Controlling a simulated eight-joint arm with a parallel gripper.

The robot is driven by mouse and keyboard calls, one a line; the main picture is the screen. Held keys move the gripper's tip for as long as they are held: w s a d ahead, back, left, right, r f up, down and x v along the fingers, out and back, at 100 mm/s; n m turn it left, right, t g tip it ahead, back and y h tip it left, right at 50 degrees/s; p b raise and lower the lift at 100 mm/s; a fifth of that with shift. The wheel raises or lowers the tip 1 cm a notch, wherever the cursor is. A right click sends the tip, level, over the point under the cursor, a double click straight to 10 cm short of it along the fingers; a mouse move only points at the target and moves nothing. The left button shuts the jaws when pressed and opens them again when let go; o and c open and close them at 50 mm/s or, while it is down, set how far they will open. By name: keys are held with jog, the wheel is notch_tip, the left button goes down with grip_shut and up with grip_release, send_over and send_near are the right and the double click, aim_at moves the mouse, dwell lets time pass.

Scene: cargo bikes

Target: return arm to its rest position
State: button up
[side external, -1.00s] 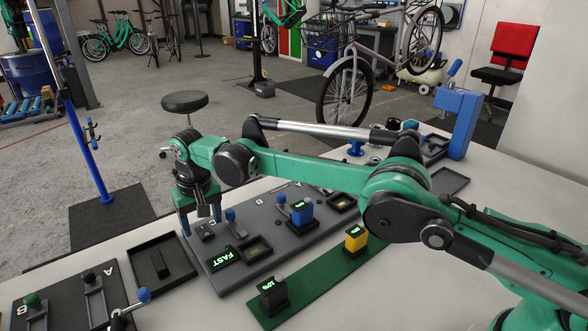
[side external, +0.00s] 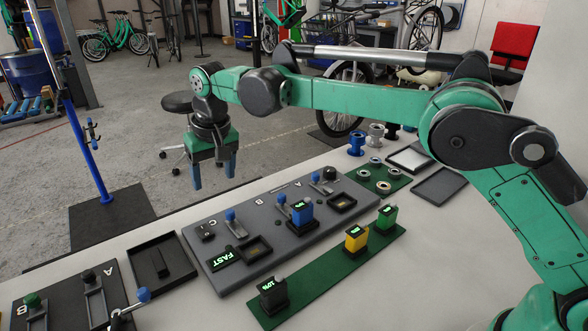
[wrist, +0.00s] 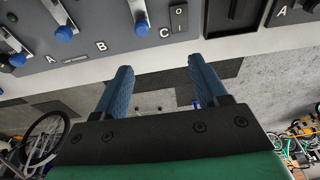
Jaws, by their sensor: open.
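My gripper (side external: 212,178) has two blue fingers pointing down and hangs above the far edge of the table in the side view. It is open and empty. In the wrist view its fingers (wrist: 155,92) stand apart with only floor showing between them. A grey panel (side external: 228,281) with slots marked A, B and C lies on the table, in front of my gripper and apart from it. A blue block (side external: 302,212) with a lit display sits upright on the panel.
A green strip (side external: 327,267) carries a black block (side external: 272,294), a yellow block (side external: 356,238) and a green block (side external: 387,217). A black tray (side external: 160,262) lies left of the panel. A blue post (side external: 75,120) stands beyond the table. The stool (side external: 178,103) is behind my gripper.

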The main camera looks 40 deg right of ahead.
jog(key=s+d+r+t, duration=0.2)
jog(key=s+d+r, duration=0.5)
jog(key=s+d, duration=0.25)
jog(key=s+d+f+t, duration=0.1)
jog(key=s+d+f, duration=0.2)
jog(key=s, duration=0.2)
jog(key=s+d+f+t, duration=0.1)
jog(key=s+d+f, duration=0.2)
jog(key=s, duration=0.3)
jog(key=shift+s+t, duration=0.25)
jog(key=shift+t, duration=0.15)
